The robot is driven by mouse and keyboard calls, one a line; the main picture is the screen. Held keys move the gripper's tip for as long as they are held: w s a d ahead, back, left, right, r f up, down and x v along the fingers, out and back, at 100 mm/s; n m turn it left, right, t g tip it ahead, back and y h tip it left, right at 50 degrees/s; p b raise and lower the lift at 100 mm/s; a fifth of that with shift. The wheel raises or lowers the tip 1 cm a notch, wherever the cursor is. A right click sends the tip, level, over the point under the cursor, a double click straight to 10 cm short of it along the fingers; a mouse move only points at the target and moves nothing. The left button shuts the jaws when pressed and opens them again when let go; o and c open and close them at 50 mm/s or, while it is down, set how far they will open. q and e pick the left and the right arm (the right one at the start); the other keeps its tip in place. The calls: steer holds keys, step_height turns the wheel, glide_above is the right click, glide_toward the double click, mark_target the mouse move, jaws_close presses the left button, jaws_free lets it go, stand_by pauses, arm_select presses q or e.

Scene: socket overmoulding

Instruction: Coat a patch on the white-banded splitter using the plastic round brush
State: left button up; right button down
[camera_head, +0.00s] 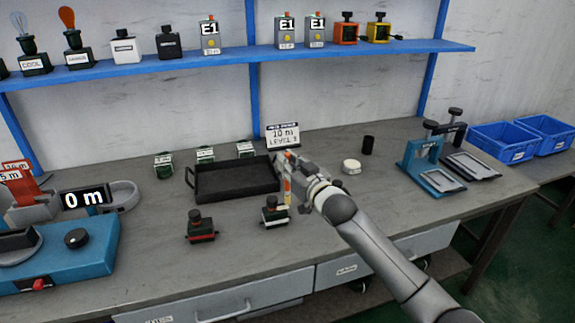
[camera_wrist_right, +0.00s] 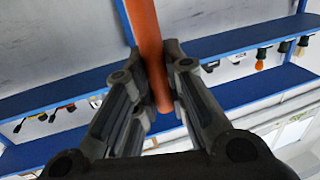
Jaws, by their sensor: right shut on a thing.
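My right gripper (camera_head: 300,177) is shut on the orange handle of the round brush (camera_head: 287,186). The brush points down, its pale lower end close beside the white-banded splitter (camera_head: 274,214); I cannot tell whether they touch. The handle also shows between the fingers in the right wrist view (camera_wrist_right: 150,50). The white-banded splitter is a dark block with a black knob on top, upright on the bench in front of the black tray. A similar splitter with a red band (camera_head: 201,232) stands to its left. My left gripper is not in view.
A black tray (camera_head: 205,192) lies behind the splitters, with a printed sign (camera_head: 283,135) beyond it. A white round item (camera_head: 351,166) and a black cup (camera_head: 368,145) stand to the right. A blue device (camera_head: 60,262) fills the left; a blue stand (camera_head: 424,165) is at right.

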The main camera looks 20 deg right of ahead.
mark_target(288, 154)
step_height(288, 154, up, 3)
steer(key=shift+r+p, duration=0.1)
steer(key=shift+p, duration=0.95)
steer(key=shift+s+r+p, duration=0.1)
steer(key=shift+r+p, duration=0.45)
steer(key=shift+r, duration=0.25)
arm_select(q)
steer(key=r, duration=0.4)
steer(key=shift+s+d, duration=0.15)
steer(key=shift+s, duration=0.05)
